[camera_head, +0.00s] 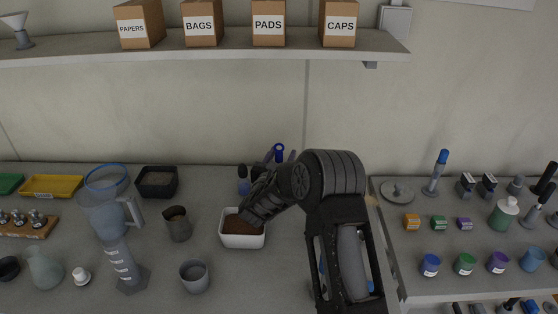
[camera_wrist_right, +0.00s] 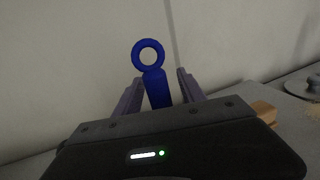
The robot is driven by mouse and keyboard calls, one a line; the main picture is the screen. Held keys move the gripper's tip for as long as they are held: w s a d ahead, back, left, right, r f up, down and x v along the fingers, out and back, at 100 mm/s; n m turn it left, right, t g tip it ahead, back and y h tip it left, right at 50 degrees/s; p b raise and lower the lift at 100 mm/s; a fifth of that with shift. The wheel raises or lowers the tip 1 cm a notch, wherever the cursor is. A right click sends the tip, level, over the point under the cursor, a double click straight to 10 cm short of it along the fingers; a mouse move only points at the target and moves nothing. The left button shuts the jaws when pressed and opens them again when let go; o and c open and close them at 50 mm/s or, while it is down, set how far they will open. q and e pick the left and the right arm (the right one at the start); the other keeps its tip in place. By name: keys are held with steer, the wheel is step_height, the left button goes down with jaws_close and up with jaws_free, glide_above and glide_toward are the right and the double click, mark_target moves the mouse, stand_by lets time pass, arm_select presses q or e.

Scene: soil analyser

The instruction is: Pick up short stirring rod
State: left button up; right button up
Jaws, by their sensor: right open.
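A blue rod with a ring at its top, likely the short stirring rod (camera_head: 279,148), stands upright near the back of the bench. In the right wrist view the rod's ring (camera_wrist_right: 134,55) and upper shaft show between my fingers. My right gripper (camera_head: 281,158) is open, with one finger on each side of the rod. In the wrist view the gripper (camera_wrist_right: 159,78) has gaps beside the shaft, and its body hides the rod's lower part. My left gripper is not in view.
A white tub (camera_head: 243,241) of brown soil sits under my right wrist. A metal cup (camera_head: 177,225), a grey beaker (camera_head: 194,277) and a large jug (camera_head: 103,214) stand to the left. A side table (camera_head: 478,286) with coloured jars is at right; a shelf (camera_head: 215,47) hangs above.

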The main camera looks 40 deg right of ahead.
steer(key=shift+c, duration=0.5)
jaws_close()
stand_by(0.3)
